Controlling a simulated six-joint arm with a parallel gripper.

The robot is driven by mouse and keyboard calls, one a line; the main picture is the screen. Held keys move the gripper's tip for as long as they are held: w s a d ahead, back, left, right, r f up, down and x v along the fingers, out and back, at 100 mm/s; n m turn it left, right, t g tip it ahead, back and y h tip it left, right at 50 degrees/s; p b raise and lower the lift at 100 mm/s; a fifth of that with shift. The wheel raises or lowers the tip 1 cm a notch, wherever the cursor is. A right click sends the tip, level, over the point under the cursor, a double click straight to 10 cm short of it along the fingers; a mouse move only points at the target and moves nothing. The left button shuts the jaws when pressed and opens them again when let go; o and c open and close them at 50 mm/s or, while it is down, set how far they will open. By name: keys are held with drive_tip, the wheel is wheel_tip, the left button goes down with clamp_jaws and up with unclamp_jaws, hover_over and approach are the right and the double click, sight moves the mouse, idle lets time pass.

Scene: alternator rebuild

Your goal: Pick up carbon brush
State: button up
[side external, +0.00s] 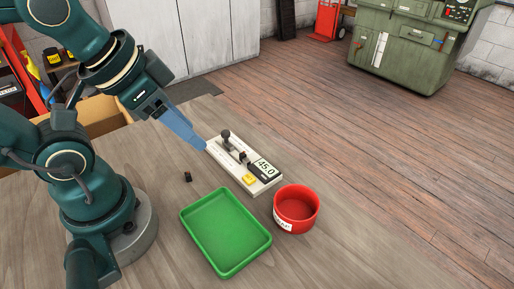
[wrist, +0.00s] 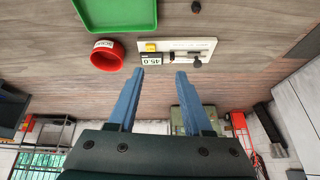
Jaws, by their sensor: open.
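The carbon brush looks to be the small dark block (side external: 188,177) lying alone on the wooden table, left of the white gauge board and above the green tray in the side view. In the wrist view a small dark block (wrist: 196,7) shows at the top edge. My gripper (side external: 203,146) has blue fingers and hangs above the table, up and to the right of the block, near the far end of the gauge board. In the wrist view my gripper (wrist: 160,71) is open, with nothing between its fingers.
A white board (side external: 222,155) bears a gauge reading 45.0, a black-knobbed post and a yellow block. An empty green tray (side external: 226,273) and a red bowl (side external: 297,209) with a partly readable label stand nearby. A cardboard box (side external: 100,114) is behind my arm. Table around the brush is clear.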

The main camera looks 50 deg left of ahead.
drive_tip(key=w+r+m, duration=0.2)
drive_tip(key=w+m, duration=0.1)
drive_tip(key=m, duration=0.3)
drive_tip(key=m+g, duration=0.5)
drive_tip(key=m, duration=0.6)
hover_over(243, 154)
wheel_tip(243, 154, down, 10)
drive_tip(key=shift+w+f, duration=0.1)
drive_tip(key=shift+f, duration=0.05)
drive_tip(key=shift+g, duration=0.3)
drive_tip(key=shift+f, duration=2.75)
clamp_jaws()
